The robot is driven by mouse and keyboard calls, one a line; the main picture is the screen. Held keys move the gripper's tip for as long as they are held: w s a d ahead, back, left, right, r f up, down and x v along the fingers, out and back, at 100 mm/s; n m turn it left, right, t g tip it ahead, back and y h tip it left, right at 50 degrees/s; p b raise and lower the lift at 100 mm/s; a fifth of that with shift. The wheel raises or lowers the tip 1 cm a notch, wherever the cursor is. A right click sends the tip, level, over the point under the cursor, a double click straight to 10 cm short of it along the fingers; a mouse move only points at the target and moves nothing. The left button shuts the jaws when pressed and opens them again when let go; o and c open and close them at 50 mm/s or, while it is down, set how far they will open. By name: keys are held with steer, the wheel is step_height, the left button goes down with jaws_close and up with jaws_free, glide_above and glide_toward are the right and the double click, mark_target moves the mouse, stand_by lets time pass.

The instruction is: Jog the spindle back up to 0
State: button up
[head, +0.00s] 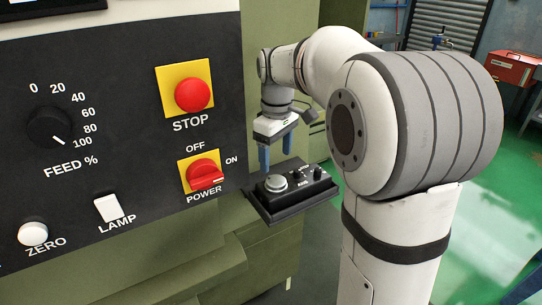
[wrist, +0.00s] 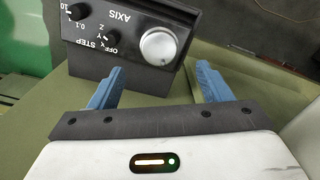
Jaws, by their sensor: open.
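The jog pendant (head: 318,189) sits on a small shelf at the right end of the control panel; it also shows in the wrist view (wrist: 120,52). It carries a silver handwheel (wrist: 163,46), a black AXIS knob (wrist: 86,37) marked OFF, X, Y, Z, and a black STEP knob (wrist: 78,12). I cannot read either knob's setting surely. The handwheel is at the pendant's left in the head view (head: 275,183). My gripper (head: 276,158) is open and empty above the handwheel. In the wrist view its blue fingers (wrist: 159,72) stand apart, on either side of the wheel. The spindle and its position reading are not visible.
The panel holds a red STOP button (head: 192,95), red POWER switch (head: 204,174), FEED knob (head: 50,127), LAMP switch (head: 107,208) and ZERO button (head: 33,234). The POWER switch is near the pendant's left. A red toolbox (head: 513,68) stands far right, beyond open green floor.

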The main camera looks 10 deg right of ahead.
mark_target(275, 180)
steer(key=shift+w, duration=0.25)
step_height(275, 180, down, 7)
steer(key=shift+f+p, duration=0.2)
steer(key=shift+p, duration=0.1)
